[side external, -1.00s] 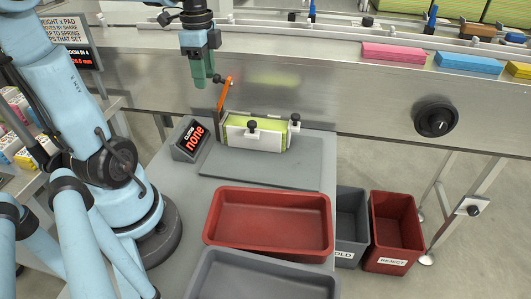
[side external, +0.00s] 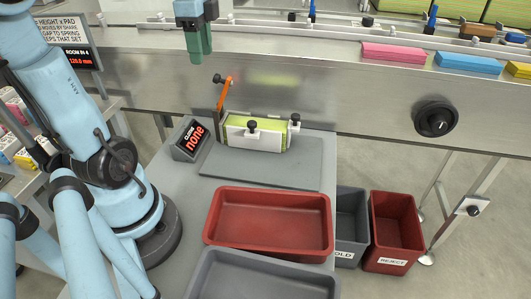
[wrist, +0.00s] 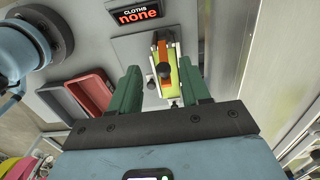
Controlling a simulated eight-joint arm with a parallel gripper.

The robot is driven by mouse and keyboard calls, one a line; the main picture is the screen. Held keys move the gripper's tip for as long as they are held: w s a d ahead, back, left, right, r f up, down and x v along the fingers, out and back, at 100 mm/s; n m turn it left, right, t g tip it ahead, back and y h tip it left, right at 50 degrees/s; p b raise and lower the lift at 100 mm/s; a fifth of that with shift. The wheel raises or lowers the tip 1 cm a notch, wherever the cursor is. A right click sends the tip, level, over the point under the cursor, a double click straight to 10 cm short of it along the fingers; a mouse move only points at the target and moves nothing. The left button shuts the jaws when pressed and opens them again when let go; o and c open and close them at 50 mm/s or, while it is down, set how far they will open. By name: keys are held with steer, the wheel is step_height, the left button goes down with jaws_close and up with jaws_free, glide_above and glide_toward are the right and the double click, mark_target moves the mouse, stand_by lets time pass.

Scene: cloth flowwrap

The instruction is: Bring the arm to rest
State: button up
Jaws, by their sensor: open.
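My gripper (side external: 201,48) hangs in the air at the upper left of the side view, above and behind the fixture. In the wrist view its two green fingers (wrist: 159,85) stand apart with nothing held between them. The white fixture (side external: 262,140) holds a yellow-green pad (side external: 238,121) and has black knobs and an upright orange lever (side external: 225,94). In the wrist view the fixture and yellow-green pad (wrist: 167,71) show beyond and between the fingers, clear of them.
A small display reading "none" (side external: 191,139) stands left of the fixture. A red tray (side external: 270,222) and a grey tray (side external: 262,280) lie in front. Grey (side external: 350,225) and red (side external: 395,232) bins stand right. The conveyor (side external: 330,85) carries pink, blue and yellow packs behind.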

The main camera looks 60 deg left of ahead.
steer(key=w+d+f+n+t, duration=0.1)
steer(key=d+f+n+t, duration=0.2)
steer(key=d, duration=0.7)
steer(key=w+d+f+n+t, duration=0.2)
steer(key=d+f+n+t, duration=0.2)
steer(key=d, duration=0.6)
step_height(320, 180, down, 2)
steer(key=shift+w+f+n, duration=0.1)
steer(key=shift+w+n, duration=0.15)
steer(key=shift+n, duration=0.75)
steer(key=shift+a, duration=0.1)
steer(key=s+a+r+m+g, duration=0.2)
steer(key=a+r+m+g, duration=0.6)
steer(key=a+r, duration=0.85)
steer(key=shift+m+t, duration=0.5)
steer(key=f, duration=0.4)
steer(key=a+f, duration=0.1)
steer(key=f, duration=0.7)
steer(key=shift+w+a+f, duration=0.15)
steer(key=shift+w+f, duration=0.1)
steer(key=shift+f, duration=0.15)
steer(key=shift+c, duration=0.2)
